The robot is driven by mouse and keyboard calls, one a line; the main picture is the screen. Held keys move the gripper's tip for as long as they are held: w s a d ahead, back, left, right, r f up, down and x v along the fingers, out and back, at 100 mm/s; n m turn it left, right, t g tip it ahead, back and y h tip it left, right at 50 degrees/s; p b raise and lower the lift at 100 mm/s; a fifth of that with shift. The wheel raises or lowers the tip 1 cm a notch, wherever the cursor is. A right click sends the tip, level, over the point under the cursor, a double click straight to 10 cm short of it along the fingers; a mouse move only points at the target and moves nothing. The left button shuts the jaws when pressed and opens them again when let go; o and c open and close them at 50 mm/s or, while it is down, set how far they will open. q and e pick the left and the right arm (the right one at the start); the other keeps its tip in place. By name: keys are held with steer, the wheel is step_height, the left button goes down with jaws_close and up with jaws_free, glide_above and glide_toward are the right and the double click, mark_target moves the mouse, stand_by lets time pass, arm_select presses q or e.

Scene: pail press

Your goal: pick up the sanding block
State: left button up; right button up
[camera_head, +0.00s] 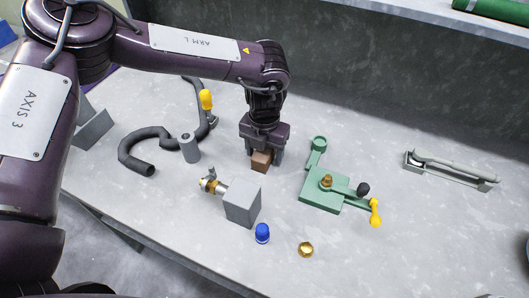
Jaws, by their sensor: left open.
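A small brown block (261,161), which looks like the sanding block, rests on the grey table near the middle of the view. My left gripper (263,157) points down over it from above, with one finger on each side of the block. The jaws are open. The upper part of the block is partly hidden by the gripper; I cannot tell whether the fingers touch it. My right gripper is not in view.
A green fixture (322,196) with yellow-tipped handle stands right of the block. A grey box with brass valve (242,203), blue cap (262,233) and brass nut (306,249) lie in front. A dark hose (150,133) curves left. A grey tool (450,170) lies far right.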

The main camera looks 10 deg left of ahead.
arm_select(q)
steer(key=c, duration=0.9)
steer(key=shift+c, duration=0.9)
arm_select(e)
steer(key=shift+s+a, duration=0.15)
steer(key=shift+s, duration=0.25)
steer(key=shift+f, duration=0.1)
arm_select(q)
steer(key=shift+r, duration=0.6)
step_height(320, 180, up, 19)
steer(key=b, duration=0.1)
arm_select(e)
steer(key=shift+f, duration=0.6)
